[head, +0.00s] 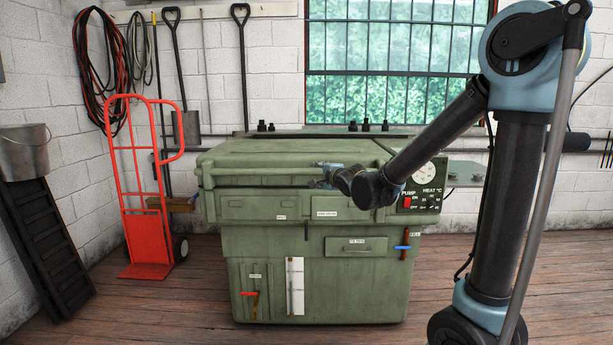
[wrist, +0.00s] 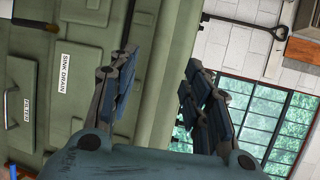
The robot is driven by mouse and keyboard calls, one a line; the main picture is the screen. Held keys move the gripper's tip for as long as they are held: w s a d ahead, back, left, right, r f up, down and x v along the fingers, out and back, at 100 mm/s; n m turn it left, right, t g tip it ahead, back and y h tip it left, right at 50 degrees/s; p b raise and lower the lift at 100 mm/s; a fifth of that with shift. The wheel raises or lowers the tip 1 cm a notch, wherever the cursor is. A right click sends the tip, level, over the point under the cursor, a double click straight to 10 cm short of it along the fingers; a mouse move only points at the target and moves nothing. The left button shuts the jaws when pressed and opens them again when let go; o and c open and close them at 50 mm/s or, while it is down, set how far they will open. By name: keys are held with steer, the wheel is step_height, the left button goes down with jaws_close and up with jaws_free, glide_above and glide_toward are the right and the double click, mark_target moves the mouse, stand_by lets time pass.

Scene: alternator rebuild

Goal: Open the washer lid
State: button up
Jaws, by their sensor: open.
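The green washer (head: 290,235) stands in the middle of the head view. Its lid (head: 265,152) lies flat and closed on top. A long green bar (head: 262,172) runs along the lid's front edge. My gripper (head: 322,174) is level with this bar at the front of the washer, right of its middle. In the wrist view my gripper (wrist: 162,85) is open, with one finger on each side of a green strip that looks like the lid's front edge or bar. I cannot tell whether the fingers touch it. My wrist hides part of the front edge.
A control panel (head: 422,190) with a dial sits at the washer's right front. A red hand truck (head: 150,200) stands to the left, beside a dark ramp (head: 45,240) and a bucket (head: 25,150). The wooden floor (head: 180,310) before the washer is clear.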

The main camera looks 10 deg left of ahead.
mark_target(308, 172)
steer(key=x, duration=1.2)
steer(key=shift+d, duration=0.1)
steer(key=shift+s, duration=0.1)
jaws_close()
